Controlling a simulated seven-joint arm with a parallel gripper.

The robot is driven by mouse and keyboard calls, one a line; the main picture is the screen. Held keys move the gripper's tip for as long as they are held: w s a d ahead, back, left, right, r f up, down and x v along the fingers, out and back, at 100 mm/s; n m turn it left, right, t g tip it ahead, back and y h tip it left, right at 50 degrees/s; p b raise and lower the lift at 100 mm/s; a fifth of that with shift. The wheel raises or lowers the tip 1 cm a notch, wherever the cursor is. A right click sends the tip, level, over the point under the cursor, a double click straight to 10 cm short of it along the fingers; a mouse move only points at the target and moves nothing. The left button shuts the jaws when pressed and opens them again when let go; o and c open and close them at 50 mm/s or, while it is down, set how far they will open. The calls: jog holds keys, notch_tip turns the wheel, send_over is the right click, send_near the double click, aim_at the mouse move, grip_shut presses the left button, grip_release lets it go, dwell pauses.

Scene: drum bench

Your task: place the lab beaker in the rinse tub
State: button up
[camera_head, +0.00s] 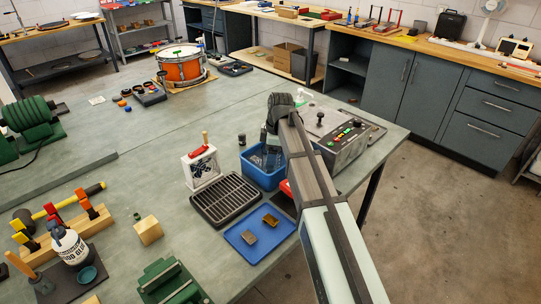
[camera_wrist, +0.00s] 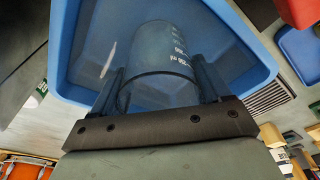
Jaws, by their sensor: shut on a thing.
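The blue rinse tub (camera_head: 265,181) stands on the bench in the head view, beside the grey control box. In the wrist view the tub (camera_wrist: 258,62) fills most of the upper picture. The lab beaker (camera_wrist: 160,60), clear with white printed marks, sits between the two fingers of my gripper (camera_wrist: 160,80), which is shut on it. The beaker shows against the inside of the tub; I cannot tell whether it touches the floor. In the head view my gripper (camera_head: 271,149) is at the tub, and my arm hides part of it and most of the beaker.
A grey control box (camera_head: 342,150) with coloured buttons is right of the tub. A black grated rack (camera_head: 228,200) and a blue tray (camera_head: 245,240) with small blocks lie in front. A white box-shaped device (camera_head: 201,167) stands left. A red object (camera_head: 285,188) is close to my arm.

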jog(key=shift+f, duration=0.1)
jog(key=o, duration=1)
jog(key=shift+o, duration=0.2)
notch_tip(320, 180, up, 12)
jog(key=d, duration=0.1)
jog(key=shift+d, duration=0.4)
